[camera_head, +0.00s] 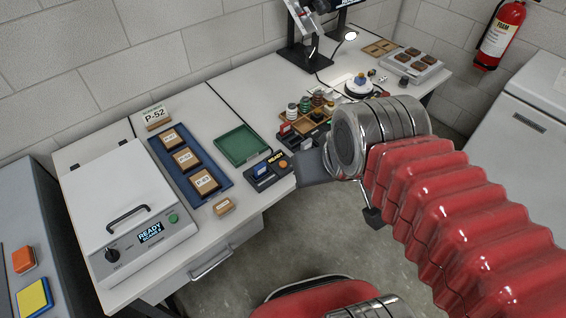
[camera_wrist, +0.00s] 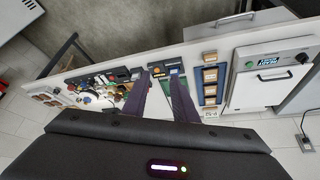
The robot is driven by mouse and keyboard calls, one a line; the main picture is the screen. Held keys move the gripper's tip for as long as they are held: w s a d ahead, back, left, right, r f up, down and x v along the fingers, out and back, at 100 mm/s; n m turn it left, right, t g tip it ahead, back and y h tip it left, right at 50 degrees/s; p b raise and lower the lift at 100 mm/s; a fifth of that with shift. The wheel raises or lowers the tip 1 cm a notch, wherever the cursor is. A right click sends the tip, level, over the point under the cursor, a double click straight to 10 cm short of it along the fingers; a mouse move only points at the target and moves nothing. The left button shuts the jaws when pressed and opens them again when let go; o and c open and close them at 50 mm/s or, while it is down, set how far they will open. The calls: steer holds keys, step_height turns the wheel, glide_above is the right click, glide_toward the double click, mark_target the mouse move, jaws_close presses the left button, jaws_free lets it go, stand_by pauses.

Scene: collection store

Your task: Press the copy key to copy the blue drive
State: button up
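The drive copier (camera_head: 269,178) is a small dark box near the front edge of the bench, with a lit display reading READY. An orange key (camera_head: 284,164) sits on its right side. The blue drive (camera_head: 261,171) stands at its left side. In the wrist view, the copier's orange key (camera_wrist: 157,70) shows near the fingertips. My gripper (camera_head: 304,167) is just right of the copier in the head view, apart from the key as far as I can tell. In the wrist view, its two dark fingers (camera_wrist: 160,75) are apart with nothing between them.
A green tray (camera_head: 241,142) lies behind the copier. A blue tray (camera_head: 216,190) with boxed specimens and a white lidded machine (camera_head: 130,213) are to the left. A rack of bottles (camera_head: 292,127) stands behind my gripper. A small wooden block (camera_head: 223,207) lies near the front edge.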

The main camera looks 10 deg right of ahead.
jaws_close()
stand_by(1.3)
